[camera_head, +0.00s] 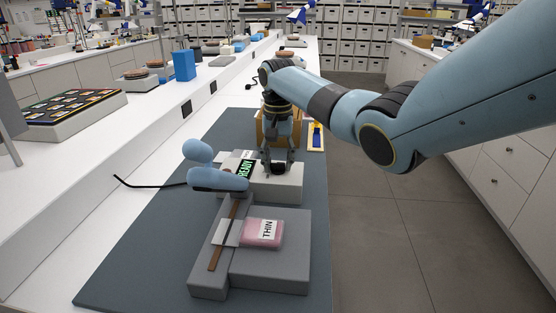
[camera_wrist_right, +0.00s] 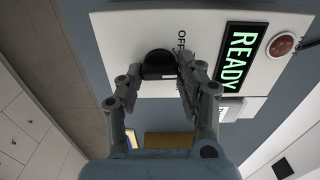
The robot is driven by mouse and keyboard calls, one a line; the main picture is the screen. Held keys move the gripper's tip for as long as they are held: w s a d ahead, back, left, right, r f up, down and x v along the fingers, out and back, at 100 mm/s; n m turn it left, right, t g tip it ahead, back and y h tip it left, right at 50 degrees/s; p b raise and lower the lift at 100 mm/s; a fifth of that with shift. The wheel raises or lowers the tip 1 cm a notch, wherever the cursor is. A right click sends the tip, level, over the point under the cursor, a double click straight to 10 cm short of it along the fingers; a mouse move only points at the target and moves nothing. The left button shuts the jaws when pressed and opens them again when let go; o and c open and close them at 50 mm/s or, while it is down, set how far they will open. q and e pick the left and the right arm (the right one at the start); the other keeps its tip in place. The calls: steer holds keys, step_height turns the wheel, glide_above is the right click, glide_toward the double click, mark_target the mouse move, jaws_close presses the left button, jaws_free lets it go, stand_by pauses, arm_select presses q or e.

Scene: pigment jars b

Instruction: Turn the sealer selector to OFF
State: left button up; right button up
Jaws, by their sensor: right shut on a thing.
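The white sealer control box (camera_head: 287,184) stands on the grey-blue mat, with a lit green READY display (camera_head: 245,170). The selector is a black round knob (camera_wrist_right: 158,62) on its top face. An OFF label (camera_wrist_right: 182,40) is printed beside the knob in the right wrist view. My right gripper (camera_head: 279,163) points down over the box, its fingers (camera_wrist_right: 158,78) closed around the knob. The knob's pointer direction is hard to make out. A grey sealer base (camera_head: 270,262) is nearer, with a pink pouch (camera_head: 254,232) marked THIN on it. My left gripper is not in view.
A red round lamp (camera_wrist_right: 281,44) sits beside the display. A black cable (camera_head: 150,186) runs left. A brown box (camera_head: 266,131) stands behind. The mat (camera_head: 150,250) is clear at the left front.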

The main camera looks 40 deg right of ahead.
steer(key=shift+r+n+p, duration=0.1)
steer(key=shift+n+p, duration=0.6)
steer(key=n+p, duration=0.1)
steer(key=n, duration=0.1)
steer(key=shift+a+n+p, duration=0.1)
steer(key=shift+n+p, duration=0.2)
steer(key=shift+p, duration=0.05)
steer(key=n+p, duration=0.1)
steer(key=n, duration=0.1)
steer(key=shift+w+n, duration=0.1)
steer(key=shift+n, duration=0.2)
steer(key=shift+n+p, duration=0.5)
steer(key=shift+n, duration=1)
steer(key=o, duration=1.2)
steer(key=shift+w, duration=0.1)
steer(key=shift+c, duration=0.2)
steer(key=shift+a, duration=0.1)
